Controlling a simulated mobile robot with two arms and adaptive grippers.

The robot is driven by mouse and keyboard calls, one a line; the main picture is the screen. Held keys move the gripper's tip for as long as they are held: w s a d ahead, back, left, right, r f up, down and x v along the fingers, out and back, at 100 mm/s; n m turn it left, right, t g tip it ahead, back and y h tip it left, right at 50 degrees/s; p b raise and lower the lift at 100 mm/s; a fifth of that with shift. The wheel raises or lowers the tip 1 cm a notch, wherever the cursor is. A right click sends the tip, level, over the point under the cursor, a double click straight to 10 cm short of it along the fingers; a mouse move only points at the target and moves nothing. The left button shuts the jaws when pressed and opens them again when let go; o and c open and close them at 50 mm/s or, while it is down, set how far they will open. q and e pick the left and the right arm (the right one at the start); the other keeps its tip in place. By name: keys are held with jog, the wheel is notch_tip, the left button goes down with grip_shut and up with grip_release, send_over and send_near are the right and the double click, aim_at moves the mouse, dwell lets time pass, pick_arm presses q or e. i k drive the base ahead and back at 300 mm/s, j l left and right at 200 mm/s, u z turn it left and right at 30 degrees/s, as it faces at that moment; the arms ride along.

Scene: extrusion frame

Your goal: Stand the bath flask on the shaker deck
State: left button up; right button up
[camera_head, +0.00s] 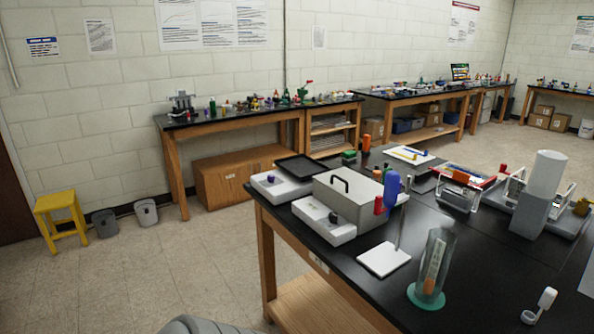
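A low white device with a flat black top (299,166), which looks like the shaker deck, stands at the near table's left corner. The deck looks empty. Beside it is a grey box (365,209) with a closed lid and black handle, set on a white base with a dark knob; it looks like the bath, and its inside is hidden. I cannot pick out a bath flask for certain. A tall clear vessel (439,245) on a round green base, with something orange inside, stands on the near table. Neither of my grippers is in view.
A stand with a white plate (384,259) and a blue bulb (392,190) is right of the box. A white cylinder on a grey block (530,212) and wire racks stand further right. Open floor (140,285) lies left of the black table; a yellow stool (60,210) is by the wall.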

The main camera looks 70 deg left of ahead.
aim_at(302, 167)
jog(key=j+u, duration=0.2)
jog(key=j, duration=0.35)
jog(key=i+j+u, duration=0.15)
jog(key=j, duration=0.35)
jog(key=i+j+u, duration=0.2)
jog(key=j, duration=0.3)
jog(key=k, duration=0.1)
